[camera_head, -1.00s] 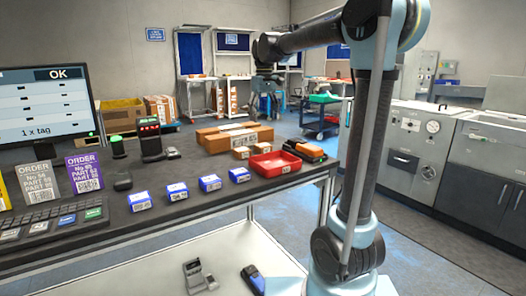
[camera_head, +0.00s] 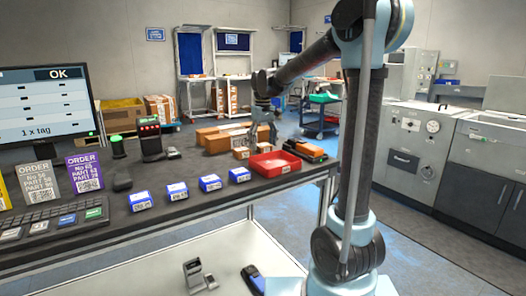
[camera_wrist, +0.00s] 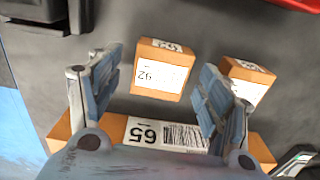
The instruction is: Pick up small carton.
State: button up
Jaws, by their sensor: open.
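A small brown carton (camera_wrist: 160,72) with a white label reading 92 lies in the wrist view between and just beyond my fingertips. A second small carton (camera_wrist: 247,80) lies to its right, beside the right finger. My gripper (camera_wrist: 160,65) is open and empty, its fingers spread to either side of the first carton. I cannot tell how high it is above it. In the head view my gripper (camera_head: 263,133) points down over the carton group, and a small carton (camera_head: 241,153) shows in front.
A longer carton (camera_wrist: 140,132) labelled 65 lies partly under my gripper. A red tray (camera_head: 275,163) stands at the right, near the table edge. Several blue-and-white boxes (camera_head: 210,183) line the front. A scanner stand (camera_head: 150,140) stands to the left.

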jog(key=shift+f, duration=0.2)
jog(key=c, duration=1.2)
jog(key=shift+r, duration=0.1)
jog(key=shift+c, duration=0.2)
